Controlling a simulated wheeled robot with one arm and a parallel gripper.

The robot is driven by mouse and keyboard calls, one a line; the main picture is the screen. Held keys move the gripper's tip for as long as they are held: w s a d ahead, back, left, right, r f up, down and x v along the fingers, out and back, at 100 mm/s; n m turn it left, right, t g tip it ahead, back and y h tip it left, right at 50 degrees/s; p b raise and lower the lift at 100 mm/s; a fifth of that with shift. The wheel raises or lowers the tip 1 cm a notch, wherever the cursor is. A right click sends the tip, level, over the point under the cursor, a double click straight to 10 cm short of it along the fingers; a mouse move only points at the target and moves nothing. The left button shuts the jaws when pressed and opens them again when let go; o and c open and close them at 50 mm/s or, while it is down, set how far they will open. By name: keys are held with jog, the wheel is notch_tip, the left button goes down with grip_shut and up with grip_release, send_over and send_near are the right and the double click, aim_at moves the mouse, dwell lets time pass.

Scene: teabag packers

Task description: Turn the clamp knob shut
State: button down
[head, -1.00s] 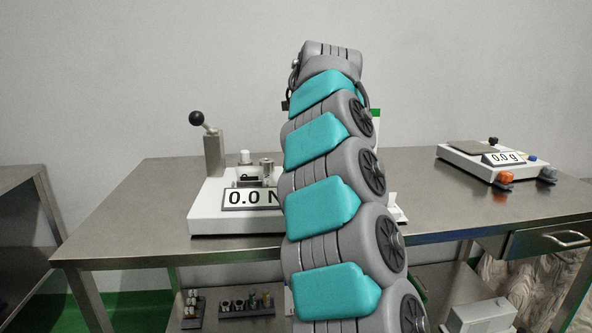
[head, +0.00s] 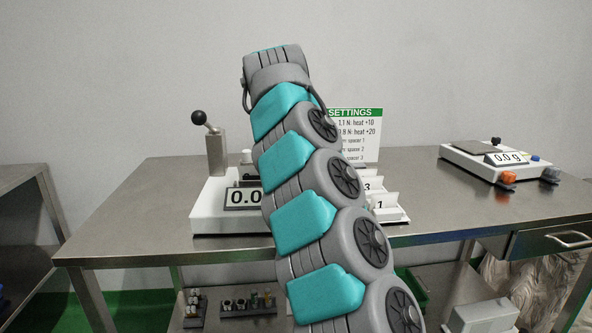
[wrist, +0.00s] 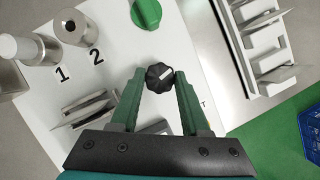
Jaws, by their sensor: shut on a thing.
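The black clamp knob (wrist: 160,78), with a white line across its top, stands on the white tester in the wrist view. My gripper (wrist: 160,74) has its two green fingers on either side of the knob and is shut on it. Metal clamp plates (wrist: 86,110) lie to the left of the fingers. In the head view the white tester (head: 215,222) stands on the steel table, its display partly covered by my arm. The knob and my gripper are hidden behind my arm there.
A green knob (wrist: 146,13) and two posts marked 1 and 2 are near the clamp. A lever with a black ball (head: 198,117) rises at the tester's left. A settings sign (head: 358,140) and numbered spacer tray (head: 395,214) stand right. A scale (head: 490,160) is farther right.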

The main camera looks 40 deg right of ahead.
jog(key=shift+w+f+m+g, duration=0.1)
jog(key=shift+m+g, duration=0.3)
jog(key=shift+m, duration=1.3)
jog(key=shift+c, duration=1.9)
grip_release()
jog(key=shift+r, duration=0.2)
